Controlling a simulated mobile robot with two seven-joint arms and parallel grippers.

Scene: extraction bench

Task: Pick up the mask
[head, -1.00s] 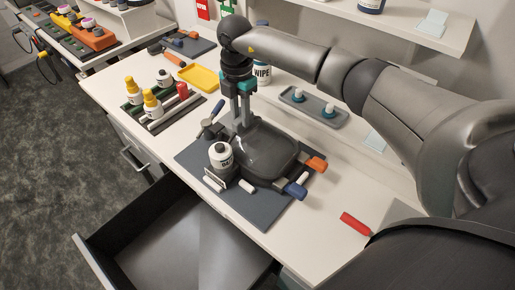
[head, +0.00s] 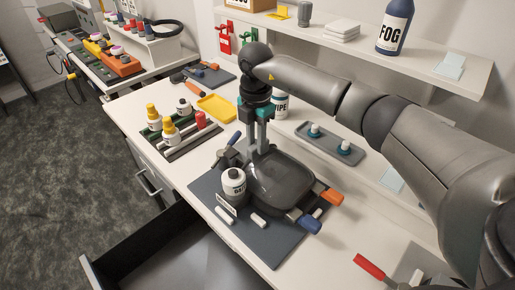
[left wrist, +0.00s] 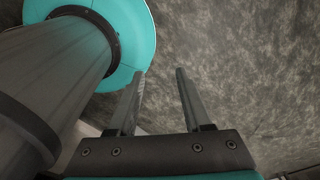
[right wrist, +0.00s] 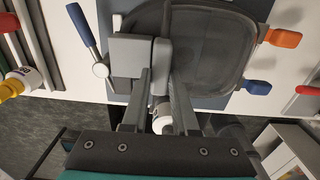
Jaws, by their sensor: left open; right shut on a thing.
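The mask, as I read it, is the dark grey, glossy, see-through piece (head: 285,178) lying on the dark mat; it also shows in the right wrist view (right wrist: 215,45). My right gripper (head: 260,150) reaches down from above to its back-left edge. In the right wrist view its fingers (right wrist: 161,78) close on a grey part at that edge; the exact contact is partly hidden. The mask looks still down on the mat. My left gripper (left wrist: 160,75) is open and empty over the grey floor, outside the head view.
A grey tray (head: 325,150) with small bottles, a yellow tray (head: 217,109) and a red item (head: 370,266) are around. An open drawer (head: 165,245) juts out in front.

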